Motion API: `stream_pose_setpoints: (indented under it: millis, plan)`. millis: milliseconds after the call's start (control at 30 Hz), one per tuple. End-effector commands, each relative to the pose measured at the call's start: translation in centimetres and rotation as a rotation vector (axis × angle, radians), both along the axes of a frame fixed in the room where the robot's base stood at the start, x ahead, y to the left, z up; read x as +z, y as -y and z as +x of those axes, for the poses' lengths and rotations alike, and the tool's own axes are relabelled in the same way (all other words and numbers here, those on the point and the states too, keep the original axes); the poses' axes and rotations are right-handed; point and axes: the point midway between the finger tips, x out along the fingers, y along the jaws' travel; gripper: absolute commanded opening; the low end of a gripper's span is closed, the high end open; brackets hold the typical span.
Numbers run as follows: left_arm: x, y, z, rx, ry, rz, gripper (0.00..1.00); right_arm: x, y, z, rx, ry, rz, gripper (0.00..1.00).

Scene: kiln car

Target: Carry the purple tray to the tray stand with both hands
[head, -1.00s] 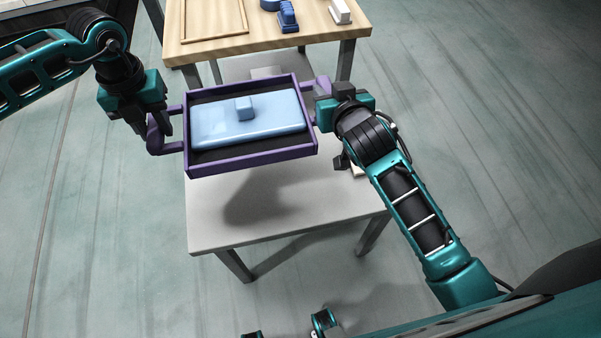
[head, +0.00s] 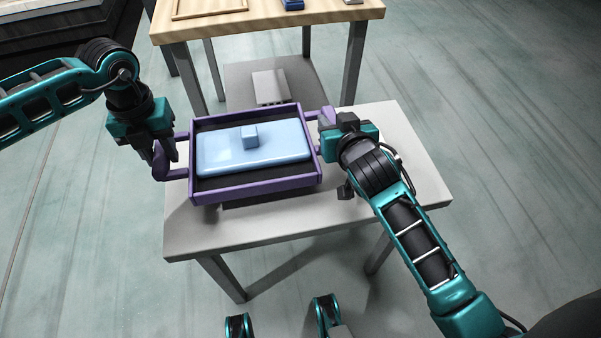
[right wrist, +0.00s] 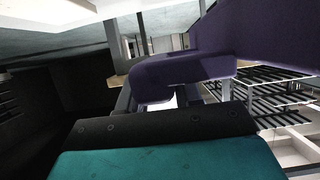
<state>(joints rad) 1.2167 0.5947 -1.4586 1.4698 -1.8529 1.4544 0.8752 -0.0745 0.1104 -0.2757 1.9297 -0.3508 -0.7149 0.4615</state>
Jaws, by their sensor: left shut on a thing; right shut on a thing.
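The purple tray (head: 257,188) is level in the head view, with a dark liner and a pale blue slab (head: 265,158) with a raised knob lying in it. It is over a pale grey table (head: 400,150), which I take for the tray stand. A narrow shadow shows under its near side; I cannot tell if it touches the top. My left gripper (head: 166,152) is shut on the left handle. My right gripper (head: 326,128) is shut on the right handle, mostly hidden by the hand. The purple handle (right wrist: 165,78) fills the middle of the right wrist view.
A wooden-topped workbench (head: 270,30) stands behind, with a wooden frame (head: 210,14) and a blue object (head: 292,5) on it. A grey object (head: 270,86) is on its lower shelf. Bare tabletop shows right and in front of the tray. Open floor lies left and right.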

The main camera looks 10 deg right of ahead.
Motion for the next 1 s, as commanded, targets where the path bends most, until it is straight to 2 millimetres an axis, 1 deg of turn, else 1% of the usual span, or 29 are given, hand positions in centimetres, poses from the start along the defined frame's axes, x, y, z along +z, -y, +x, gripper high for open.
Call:
stream_pose_setpoints:
  millis: [33, 100, 667, 1000]
  plan:
    - [-0.7, 0.0, 0.1, 0.000, 0.004, -0.001, 0.00, -0.6, 0.0, 0.1, 0.000, 0.008, 0.000, 0.00]
    - [-0.9, 0.0, 0.1, 0.000, 0.004, -0.001, 0.00, -0.8, 0.0, 0.1, 0.000, 0.008, 0.000, 0.00]
    - [-1.1, 0.0, 0.1, 0.000, 0.004, -0.001, 0.00, -1.0, 0.0, 0.1, 0.000, 0.007, 0.000, 0.00]
    - [-2.3, 0.0, 0.1, 0.001, 0.003, -0.001, 0.00, -2.2, 0.0, 0.1, 0.000, 0.007, 0.000, 0.00]
